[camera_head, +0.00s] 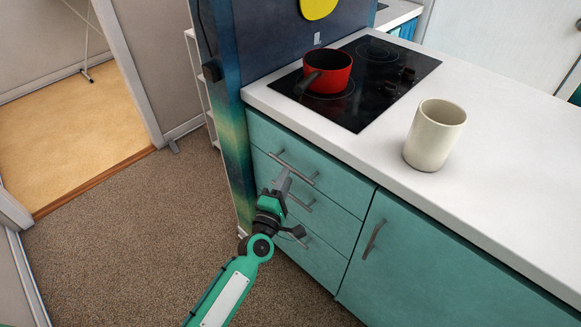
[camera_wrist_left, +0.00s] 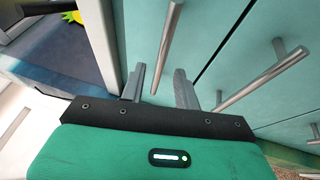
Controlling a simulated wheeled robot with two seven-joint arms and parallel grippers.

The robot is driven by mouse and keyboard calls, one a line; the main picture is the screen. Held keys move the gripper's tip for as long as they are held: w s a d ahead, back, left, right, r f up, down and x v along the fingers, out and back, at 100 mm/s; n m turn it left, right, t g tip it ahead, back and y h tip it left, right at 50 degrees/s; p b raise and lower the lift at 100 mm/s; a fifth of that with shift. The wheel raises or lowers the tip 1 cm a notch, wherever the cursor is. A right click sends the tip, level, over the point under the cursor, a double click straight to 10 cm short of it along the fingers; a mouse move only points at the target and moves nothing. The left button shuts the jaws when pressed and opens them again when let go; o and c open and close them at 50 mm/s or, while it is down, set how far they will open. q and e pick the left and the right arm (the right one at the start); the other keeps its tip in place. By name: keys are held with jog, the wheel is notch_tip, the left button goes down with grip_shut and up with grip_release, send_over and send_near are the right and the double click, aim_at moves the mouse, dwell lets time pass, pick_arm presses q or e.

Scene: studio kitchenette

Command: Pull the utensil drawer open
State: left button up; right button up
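A teal cabinet under the counter has a stack of three drawers, all shut; I cannot tell by label which is the utensil drawer. The top drawer (camera_head: 325,162) has a grey bar handle (camera_head: 305,177), which also shows in the left wrist view (camera_wrist_left: 170,40). My left gripper (camera_head: 284,176) is at this handle, partly covering it in the head view. In the left wrist view the fingers of my left gripper (camera_wrist_left: 160,80) are apart, with the near end of the bar showing between them. Contact cannot be told. My right gripper is not in view.
A lower drawer's handle (camera_wrist_left: 262,80) lies close to the right of the fingers in the left wrist view. A cupboard door (camera_head: 430,265) is right of the drawers. A red pot (camera_head: 335,72) on the hob and a cream mug (camera_head: 434,136) stand above. Carpet (camera_head: 130,235) is clear at left.

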aim_at(291, 167)
pick_arm(q)
jog(key=shift+x, duration=2.3)
grip_shut()
